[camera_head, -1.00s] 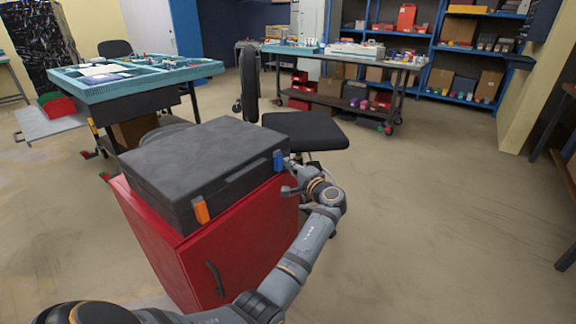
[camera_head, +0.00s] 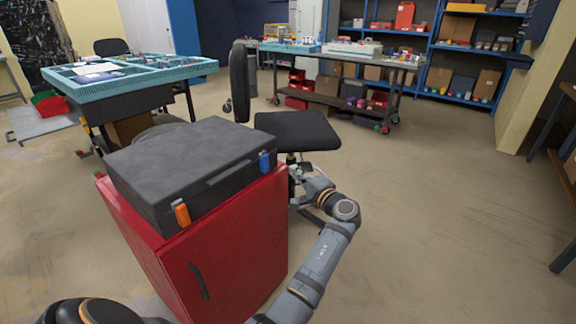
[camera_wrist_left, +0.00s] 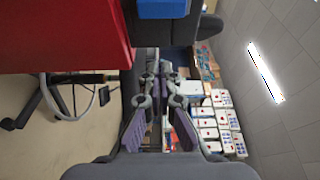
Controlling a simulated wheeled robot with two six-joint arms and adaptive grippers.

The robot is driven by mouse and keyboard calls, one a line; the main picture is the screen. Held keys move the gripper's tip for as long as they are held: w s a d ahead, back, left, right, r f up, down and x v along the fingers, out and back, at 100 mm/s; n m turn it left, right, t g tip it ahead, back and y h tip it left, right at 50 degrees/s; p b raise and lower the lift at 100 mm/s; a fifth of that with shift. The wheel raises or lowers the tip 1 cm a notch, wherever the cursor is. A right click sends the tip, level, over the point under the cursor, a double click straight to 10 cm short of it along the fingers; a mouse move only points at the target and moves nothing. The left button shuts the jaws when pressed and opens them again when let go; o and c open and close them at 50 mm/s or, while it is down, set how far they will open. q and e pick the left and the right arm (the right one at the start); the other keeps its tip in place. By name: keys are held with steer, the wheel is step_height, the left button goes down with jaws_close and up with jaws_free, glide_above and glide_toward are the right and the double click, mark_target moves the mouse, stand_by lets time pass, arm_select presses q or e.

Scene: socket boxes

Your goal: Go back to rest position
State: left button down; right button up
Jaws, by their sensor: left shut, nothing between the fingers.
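My left gripper (camera_head: 295,168) is just right of the red cabinet, beside the upper right edge of the black case. In the left wrist view its fingers (camera_wrist_left: 157,72) are together with nothing held. The black case (camera_head: 185,165), with a blue latch and an orange latch, lies closed on top of the red cabinet (camera_head: 232,255). In the left wrist view the red cabinet (camera_wrist_left: 60,35) fills the upper left and a blue latch (camera_wrist_left: 162,8) shows at the top. My right gripper is not in view.
A black office chair (camera_head: 298,130) stands just behind the gripper. A teal-topped table (camera_head: 150,82) is at the back left. A workbench (camera_head: 345,60) and blue shelves (camera_head: 430,50) stand at the back. The floor (camera_head: 440,200) to the right is open.

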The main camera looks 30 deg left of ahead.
arm_select(q)
steer(key=shift+v, duration=0.85)
steer(key=shift+w+d+f, duration=0.1)
steer(key=shift+w, duration=0.1)
